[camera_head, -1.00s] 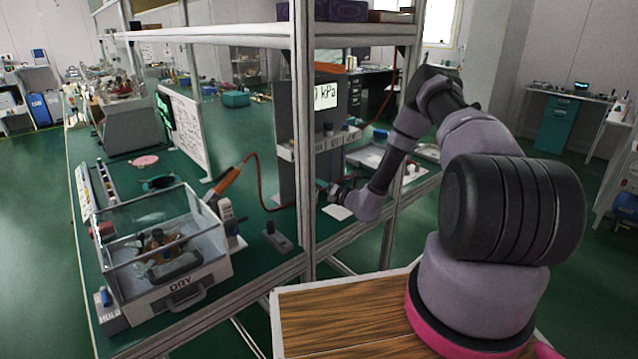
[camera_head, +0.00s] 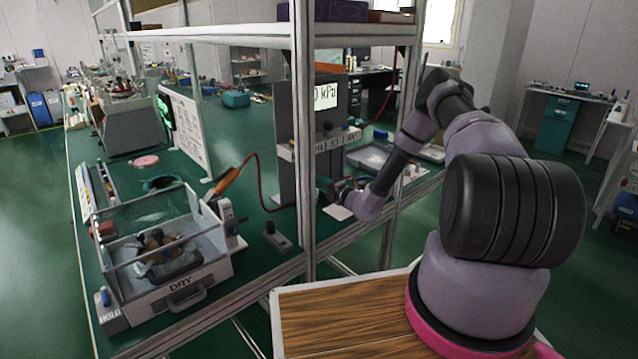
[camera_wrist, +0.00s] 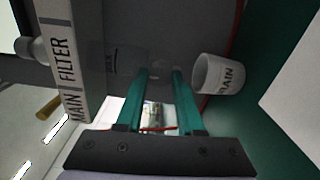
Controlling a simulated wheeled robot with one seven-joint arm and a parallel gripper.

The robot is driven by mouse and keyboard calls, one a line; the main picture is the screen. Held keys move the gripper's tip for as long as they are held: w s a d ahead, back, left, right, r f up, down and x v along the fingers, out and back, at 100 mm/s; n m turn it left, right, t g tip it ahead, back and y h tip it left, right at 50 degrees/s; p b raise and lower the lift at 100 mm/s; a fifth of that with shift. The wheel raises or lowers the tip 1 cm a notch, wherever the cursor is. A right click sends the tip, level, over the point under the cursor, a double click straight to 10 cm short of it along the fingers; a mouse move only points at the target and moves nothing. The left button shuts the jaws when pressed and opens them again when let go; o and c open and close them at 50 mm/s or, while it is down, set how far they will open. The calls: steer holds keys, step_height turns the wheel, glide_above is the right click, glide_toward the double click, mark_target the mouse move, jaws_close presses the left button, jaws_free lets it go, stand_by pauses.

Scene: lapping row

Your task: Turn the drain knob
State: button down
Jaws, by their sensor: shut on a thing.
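My gripper (camera_wrist: 159,78) has two green fingers reaching in under the filter unit in the wrist view. They are shut on the drain knob, which is dim and mostly hidden between the fingertips. A white cup (camera_wrist: 219,75) marked DRAIN stands just right of the fingers, apart from them. The label strip (camera_wrist: 68,65) reading MAIN FILTER is on the left. In the head view my gripper (camera_head: 326,190) is low beside the grey pressure column (camera_head: 287,168), partly behind the shelf post.
A display (camera_head: 325,96) showing kPa sits on the column. A shelf post (camera_head: 305,130) stands in front of it. A small grey block (camera_head: 278,236) lies on the green bench.

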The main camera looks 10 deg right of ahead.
steer(key=shift+m, duration=0.5)
steer(key=c, duration=0.5)
jaws_free()
steer(key=shift+d, duration=0.1)
steer(key=v, duration=1)
steer(key=shift+s+d, duration=0.15)
steer(key=shift+s, duration=0.2)
